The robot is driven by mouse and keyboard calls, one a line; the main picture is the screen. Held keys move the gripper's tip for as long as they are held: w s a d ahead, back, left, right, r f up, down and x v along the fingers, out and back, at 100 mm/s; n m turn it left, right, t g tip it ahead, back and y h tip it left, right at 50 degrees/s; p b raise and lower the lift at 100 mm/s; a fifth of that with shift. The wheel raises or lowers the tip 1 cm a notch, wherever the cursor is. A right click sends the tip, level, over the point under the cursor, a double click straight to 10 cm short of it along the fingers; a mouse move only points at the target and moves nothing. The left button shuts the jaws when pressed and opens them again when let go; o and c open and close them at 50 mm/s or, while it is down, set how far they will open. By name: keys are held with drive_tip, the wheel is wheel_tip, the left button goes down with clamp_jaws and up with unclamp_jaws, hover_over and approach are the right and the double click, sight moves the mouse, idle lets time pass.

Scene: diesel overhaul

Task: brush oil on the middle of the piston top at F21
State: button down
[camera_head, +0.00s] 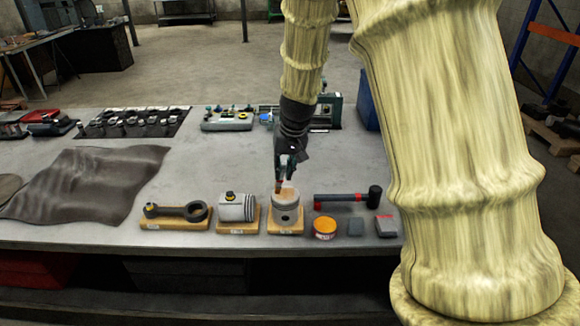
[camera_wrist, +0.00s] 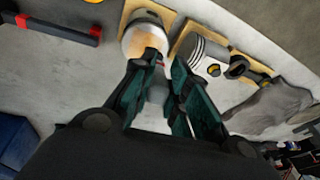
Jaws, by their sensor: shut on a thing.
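The grey piston (camera_head: 286,214) stands upright on a wooden board (camera_head: 285,229) at the front of the bench, with a brownish-orange patch on its top. In the wrist view the piston (camera_wrist: 133,41) is just beyond my fingertips. My gripper (camera_head: 282,182) points down right over the piston top. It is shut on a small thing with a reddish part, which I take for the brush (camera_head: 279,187). The fingers mostly hide it, and I cannot tell whether its tip touches the piston top. In the wrist view my gripper (camera_wrist: 161,64) shows teal fingers.
Left of the piston are a second piston lying on its side (camera_head: 235,208) and a connecting rod (camera_head: 175,212). A dark mat (camera_head: 100,185) lies at left.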

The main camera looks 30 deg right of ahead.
drive_tip(key=shift+w+a, duration=0.2)
drive_tip(key=shift+a, duration=0.15)
drive_tip(key=shift+s+d+p, duration=0.4)
drive_tip(key=shift+s+d, duration=0.9)
drive_tip(key=shift+s, duration=0.1)
drive_tip(key=shift+d, duration=0.1)
drive_tip(key=shift+w+a+p, duration=0.3)
drive_tip(key=shift+a+p, duration=0.4)
drive_tip(key=shift+a, duration=0.3)
drive_tip(key=shift+w+a+p, duration=0.25)
drive_tip(key=shift+a+p, duration=0.4)
drive_tip(key=shift+a, duration=0.3)
drive_tip(key=shift+r, duration=0.15)
